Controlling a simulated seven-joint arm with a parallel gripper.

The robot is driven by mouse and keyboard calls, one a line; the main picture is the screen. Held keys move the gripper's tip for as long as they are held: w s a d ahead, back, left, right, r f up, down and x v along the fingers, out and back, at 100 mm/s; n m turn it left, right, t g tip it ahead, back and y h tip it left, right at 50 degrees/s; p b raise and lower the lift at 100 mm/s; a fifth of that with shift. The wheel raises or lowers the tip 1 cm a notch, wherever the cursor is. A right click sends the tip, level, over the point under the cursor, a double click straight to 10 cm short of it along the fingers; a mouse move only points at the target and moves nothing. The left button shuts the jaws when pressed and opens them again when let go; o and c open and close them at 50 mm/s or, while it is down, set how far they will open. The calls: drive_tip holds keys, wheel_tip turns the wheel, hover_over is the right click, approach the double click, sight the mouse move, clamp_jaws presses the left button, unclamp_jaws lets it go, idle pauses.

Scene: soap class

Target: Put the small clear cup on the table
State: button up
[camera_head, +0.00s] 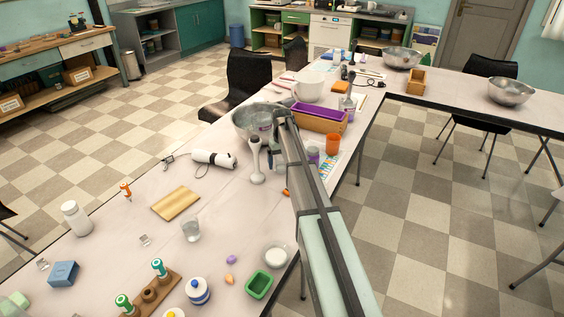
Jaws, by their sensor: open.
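A small clear cup (191,231) stands upright on the long pale table (110,250), right of a wooden board. My gripper (276,158) is farther up the table, above its surface, close to a white hand blender and a metal bowl. It is well away from this cup and points down. It is open, and I see nothing held in it. My arm hides part of the table behind it. A clear container with a purple mark (264,128) shows at the metal bowl; whether it is in or in front of the bowl I cannot tell.
The hand blender (256,165) stands upright beside my gripper. A metal bowl (243,117), a wooden box with purple lining (318,117) and an orange cup (332,144) are nearby. A wooden board (176,204) lies left of the cup. Bare table surrounds the cup.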

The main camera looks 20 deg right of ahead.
wheel_tip(320, 180, up, 12)
drive_tip(key=shift+r, duration=0.2)
idle(0.5)
